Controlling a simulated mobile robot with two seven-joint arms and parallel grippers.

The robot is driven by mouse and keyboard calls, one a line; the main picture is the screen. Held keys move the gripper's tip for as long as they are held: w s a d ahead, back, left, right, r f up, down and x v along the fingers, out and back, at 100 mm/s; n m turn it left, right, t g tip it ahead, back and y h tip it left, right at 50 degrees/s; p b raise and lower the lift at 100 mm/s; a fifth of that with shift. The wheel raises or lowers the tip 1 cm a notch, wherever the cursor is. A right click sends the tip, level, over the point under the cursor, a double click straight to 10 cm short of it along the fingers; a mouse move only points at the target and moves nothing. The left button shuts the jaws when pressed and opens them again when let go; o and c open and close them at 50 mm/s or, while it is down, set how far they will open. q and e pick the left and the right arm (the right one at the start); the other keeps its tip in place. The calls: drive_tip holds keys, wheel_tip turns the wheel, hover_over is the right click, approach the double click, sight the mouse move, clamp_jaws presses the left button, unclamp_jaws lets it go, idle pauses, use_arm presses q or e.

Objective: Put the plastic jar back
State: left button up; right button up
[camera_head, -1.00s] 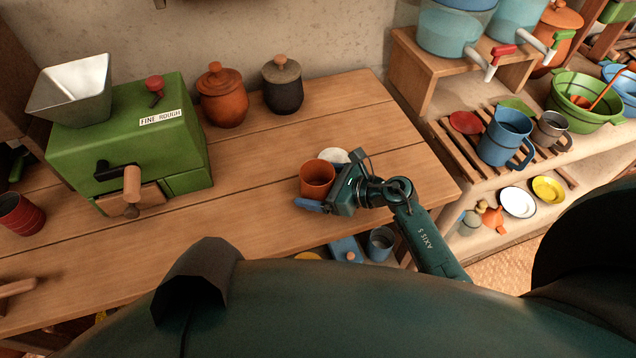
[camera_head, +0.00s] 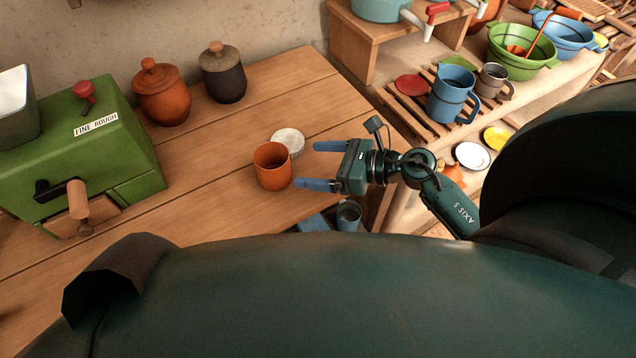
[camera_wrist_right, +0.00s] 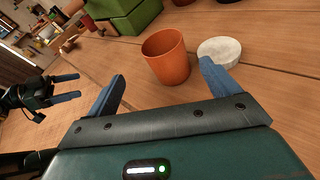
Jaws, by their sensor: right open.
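An orange open-topped jar (camera_head: 272,168) stands upright on the wooden table; I cannot tell from its look whether it is plastic. A round white lid-like disc (camera_head: 290,141) lies right behind it. My right gripper (camera_head: 307,165) is open and empty to the right of the jar, its blue fingers pointing at it and clear of it. In the right wrist view the jar (camera_wrist_right: 167,57) stands ahead between the fingers, with the disc (camera_wrist_right: 219,50) to its right. My left gripper (camera_wrist_right: 79,86) shows at the left of that view, open and empty.
A green grinder (camera_head: 95,150) stands at the left of the table (camera_head: 215,200). Orange (camera_head: 162,95) and dark (camera_head: 223,75) lidded pots stand at the back. A shelf on the right holds a slatted rack (camera_head: 415,108) with a blue mug (camera_head: 453,92).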

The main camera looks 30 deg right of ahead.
use_arm(q)
drive_tip(key=shift+s+a+f+g+p, duration=0.15)
drive_tip(key=shift+s+a+g+p, duration=0.15)
drive_tip(key=shift+p, duration=0.45)
use_arm(e)
drive_tip(key=s+a+f+n+h, duration=0.3)
drive_tip(key=s+n, duration=0.2)
drive_tip(key=n, duration=1.1)
drive_tip(key=s+a+f+n+h, duration=0.3)
drive_tip(key=s+f+n+h, duration=0.1)
drive_tip(key=n, duration=1.1)
drive_tip(key=shift+s+a+n, duration=0.3)
drive_tip(key=shift+s+n, duration=0.1)
drive_tip(key=shift+s, duration=0.5)
use_arm(q)
drive_tip(key=shift+w+r, duration=0.15)
drive_tip(key=shift+r, duration=0.1)
drive_tip(key=shift+c, duration=0.4)
